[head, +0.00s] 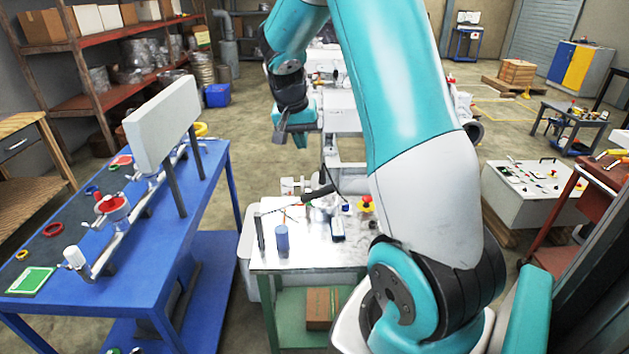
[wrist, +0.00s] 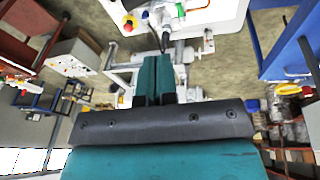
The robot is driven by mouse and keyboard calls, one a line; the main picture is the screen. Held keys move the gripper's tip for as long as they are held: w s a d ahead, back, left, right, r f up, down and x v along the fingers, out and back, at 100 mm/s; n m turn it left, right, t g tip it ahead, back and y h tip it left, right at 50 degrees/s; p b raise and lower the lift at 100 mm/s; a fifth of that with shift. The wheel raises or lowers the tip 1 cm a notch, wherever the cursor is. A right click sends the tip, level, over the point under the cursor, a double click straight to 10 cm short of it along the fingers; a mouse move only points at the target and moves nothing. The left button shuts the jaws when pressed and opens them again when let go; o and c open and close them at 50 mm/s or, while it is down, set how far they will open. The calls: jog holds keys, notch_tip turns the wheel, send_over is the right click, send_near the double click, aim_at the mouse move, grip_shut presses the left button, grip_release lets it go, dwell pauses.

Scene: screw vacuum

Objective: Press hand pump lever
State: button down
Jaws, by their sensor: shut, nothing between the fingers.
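The hand pump lever appears to be the black-gripped handle (head: 318,192) that slants up over the small metal-topped table (head: 285,258). A dark rod, seemingly the same lever (wrist: 163,41), shows just beyond my fingertips in the wrist view. The pump's body is partly hidden behind my arm and is hard to make out. My gripper (head: 282,136) is shut and empty, raised above and behind the table in the head view. Its teal fingers (wrist: 158,62) lie together in the wrist view. I cannot see any contact between them and the lever.
A blue bench (head: 190,225) with pipes, valves and a white panel (head: 163,122) stands to the left. The small table holds a blue cylinder (head: 281,240) and a red-and-yellow emergency button (head: 366,204). A grey control box (head: 540,195) stands at right. Floor shows between the benches.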

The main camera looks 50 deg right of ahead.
jog(key=p, duration=0.5)
send_near(318, 194)
jog(key=d+f, duration=0.1)
jog(key=w+f, duration=0.1)
jog(key=f, duration=0.1)
jog(key=w+d+f, duration=0.1)
jog(key=f, duration=0.1)
jog(key=shift+d, duration=0.35)
jog(key=shift+s+f, duration=0.15)
jog(key=shift+f, duration=0.65)
